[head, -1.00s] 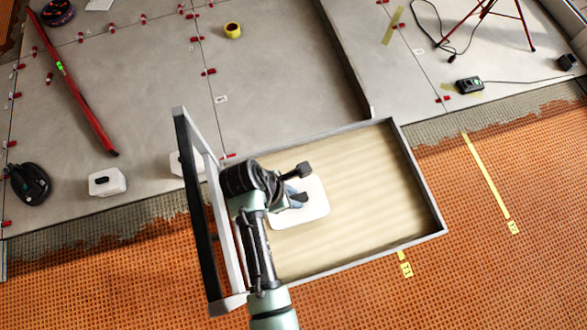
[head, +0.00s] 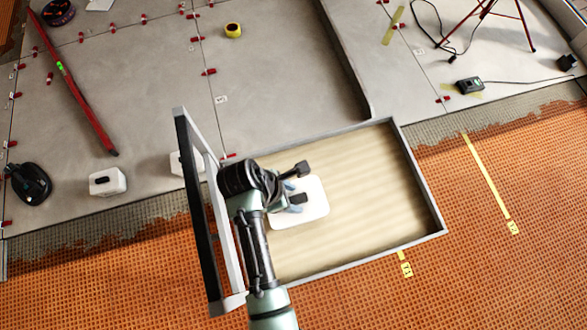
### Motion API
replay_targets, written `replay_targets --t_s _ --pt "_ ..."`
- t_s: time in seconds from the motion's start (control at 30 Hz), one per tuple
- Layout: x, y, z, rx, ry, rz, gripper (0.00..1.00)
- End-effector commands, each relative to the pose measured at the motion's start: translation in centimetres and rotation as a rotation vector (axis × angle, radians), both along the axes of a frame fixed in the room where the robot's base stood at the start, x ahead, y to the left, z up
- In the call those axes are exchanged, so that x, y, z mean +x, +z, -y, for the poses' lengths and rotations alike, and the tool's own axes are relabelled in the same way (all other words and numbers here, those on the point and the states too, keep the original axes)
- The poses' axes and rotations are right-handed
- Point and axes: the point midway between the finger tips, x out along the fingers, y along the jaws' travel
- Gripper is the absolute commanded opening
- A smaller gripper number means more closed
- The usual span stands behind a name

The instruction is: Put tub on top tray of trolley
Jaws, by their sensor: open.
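A white, rounded-square tub (head: 313,208) rests on the wood-coloured top tray (head: 380,190) of the trolley, towards the tray's left side. My gripper (head: 300,183) is over the tub, with its two dark fingertips spread apart. The gripper and wrist hide the tub's upper left part, and a little blue-grey shows between the fingers. I cannot tell whether the fingers touch the tub. The trolley's black and white handle frame (head: 190,185) stands up at the tray's left end, just left of my wrist.
Two white boxes, one at left (head: 107,182) and one partly behind the handle (head: 181,165), stand on the grey tiles with a black suction tool (head: 28,184). The tray's right half is clear.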

Motion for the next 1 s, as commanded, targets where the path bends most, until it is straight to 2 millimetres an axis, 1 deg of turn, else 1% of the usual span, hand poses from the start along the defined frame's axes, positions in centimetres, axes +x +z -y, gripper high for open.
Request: replay_targets --t_s 0.03,0.2,0.4,0.5,0.6,0.77,0.83,0.87,0.97,1.0 --pt "-0.1 1.0 -0.3 0.001 0.001 0.002 0.57" --pt "-0.4 4.5 -1.7 0.001 0.002 0.003 0.57" --pt "-1.0 8.1 -3.1 0.000 0.002 0.003 0.57" --pt "-1.1 9.3 -3.6 0.000 0.002 0.002 0.57" --pt "-1.2 10.0 -4.0 0.000 0.002 0.002 0.57" --pt "-1.1 10.5 -4.1 0.004 -0.003 0.008 0.57" --pt "0.1 11.2 -4.4 0.029 -0.029 0.061 0.57" --pt "1.0 11.9 -4.5 0.051 -0.049 0.101 0.57" --pt "5.9 15.9 -5.3 0.177 -0.164 0.327 0.57" --pt "8.3 18.5 -5.6 0.252 -0.225 0.447 0.57"
